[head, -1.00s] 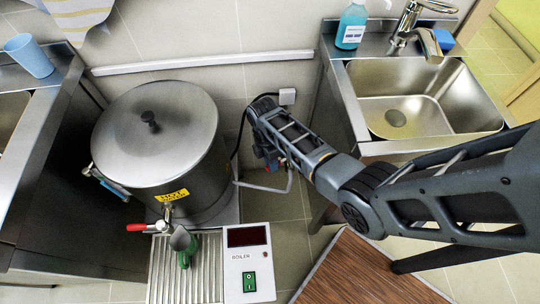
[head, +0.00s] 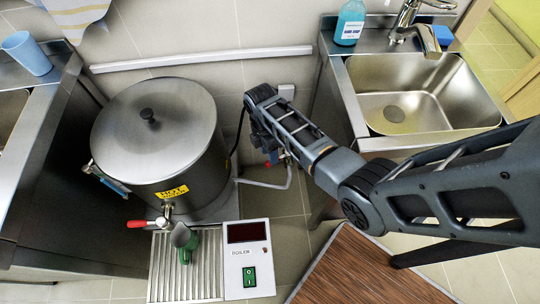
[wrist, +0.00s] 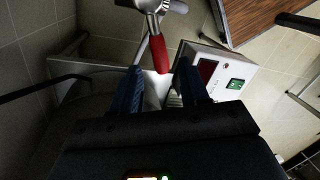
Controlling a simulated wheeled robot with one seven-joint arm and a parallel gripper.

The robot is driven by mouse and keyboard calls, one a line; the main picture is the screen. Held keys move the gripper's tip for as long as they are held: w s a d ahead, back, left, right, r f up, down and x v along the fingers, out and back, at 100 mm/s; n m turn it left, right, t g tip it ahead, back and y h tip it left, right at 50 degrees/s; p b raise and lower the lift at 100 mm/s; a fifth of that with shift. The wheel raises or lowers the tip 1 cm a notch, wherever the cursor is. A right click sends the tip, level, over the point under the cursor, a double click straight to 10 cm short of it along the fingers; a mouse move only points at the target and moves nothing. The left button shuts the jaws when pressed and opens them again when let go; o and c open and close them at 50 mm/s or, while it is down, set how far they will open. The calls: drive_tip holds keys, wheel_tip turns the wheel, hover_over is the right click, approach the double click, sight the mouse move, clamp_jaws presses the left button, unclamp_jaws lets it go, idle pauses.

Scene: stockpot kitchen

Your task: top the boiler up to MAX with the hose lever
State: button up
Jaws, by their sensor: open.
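The steel boiler (head: 160,150), lid on, stands left of centre in the head view. A gauge with blue in it (head: 108,180) is on its left side; no MAX mark is legible. My gripper (head: 270,156) is beside the boiler's right side, pointing down. In the wrist view my gripper (wrist: 160,74) is open, its two blue fingers apart. A red lever handle (wrist: 160,56) on a metal valve extends to the gap between the fingertips; whether either finger touches it I cannot tell. In the head view the arm mostly hides this spot.
A red-handled tap (head: 138,224) is at the boiler's front, above a green jug (head: 184,242) on the drip tray (head: 207,275). A white control box (head: 247,278) with a dark display stands beside it. The sink (head: 400,110) is at right. A bent grey pipe (head: 270,187) runs below my gripper.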

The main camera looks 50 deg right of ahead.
drive_tip(key=shift+w+d+r, duration=0.1)
drive_tip(key=shift+w+r, duration=0.1)
drive_tip(key=shift+r, duration=1)
drive_tip(key=shift+w+d+r, duration=0.1)
drive_tip(key=shift+w+r, duration=0.1)
drive_tip(key=shift+r, duration=0.95)
idle(5.7)
